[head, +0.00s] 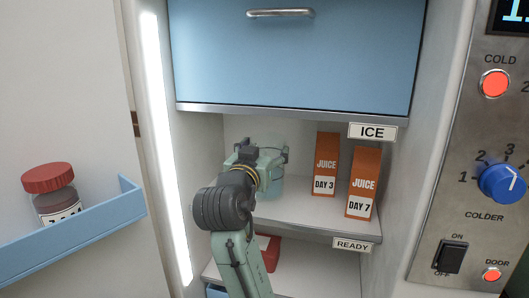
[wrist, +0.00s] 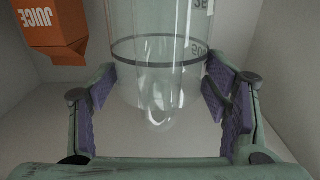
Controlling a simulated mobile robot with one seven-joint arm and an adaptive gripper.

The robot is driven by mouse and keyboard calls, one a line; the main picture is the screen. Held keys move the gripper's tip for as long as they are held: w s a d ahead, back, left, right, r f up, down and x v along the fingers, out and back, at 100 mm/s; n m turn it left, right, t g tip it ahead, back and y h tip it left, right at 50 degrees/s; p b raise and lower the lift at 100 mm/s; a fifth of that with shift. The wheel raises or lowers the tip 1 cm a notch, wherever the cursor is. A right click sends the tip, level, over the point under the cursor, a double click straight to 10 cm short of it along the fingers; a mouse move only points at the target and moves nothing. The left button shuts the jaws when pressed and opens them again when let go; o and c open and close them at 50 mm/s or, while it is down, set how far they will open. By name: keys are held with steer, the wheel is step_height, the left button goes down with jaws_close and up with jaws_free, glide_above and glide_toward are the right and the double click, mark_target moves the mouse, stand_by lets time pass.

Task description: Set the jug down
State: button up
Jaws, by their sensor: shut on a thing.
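The jug (head: 271,180) is a clear, greenish see-through vessel inside the open cooler, over the left part of the middle shelf (head: 310,217). My gripper (head: 262,158) reaches in from the front and is shut on the jug. In the wrist view the jug (wrist: 128,52) is a clear cylinder with a dark ring and printed markings. It stands between the purple-padded fingers of my gripper (wrist: 160,92). My arm hides part of the jug in the head view. I cannot tell whether its base touches the shelf.
Two orange juice cartons, DAY 3 (head: 325,163) and DAY 7 (head: 363,183), stand right of the jug. A blue drawer (head: 295,55) is above. A red object (head: 268,252) sits on the lower shelf. The open door (head: 70,100) holds a red-capped jar (head: 50,190).

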steer(key=shift+w+d+f+p, duration=0.1)
steer(key=shift+f+p, duration=0.1)
steer(key=shift+p, duration=0.1)
steer(key=shift+f, duration=0.15)
steer(key=shift+f, duration=0.2)
steer(key=o, duration=2)
steer(key=shift+r, duration=0.2)
steer(key=b+v, duration=0.2)
steer(key=v, duration=1)
steer(key=shift+b, duration=0.3)
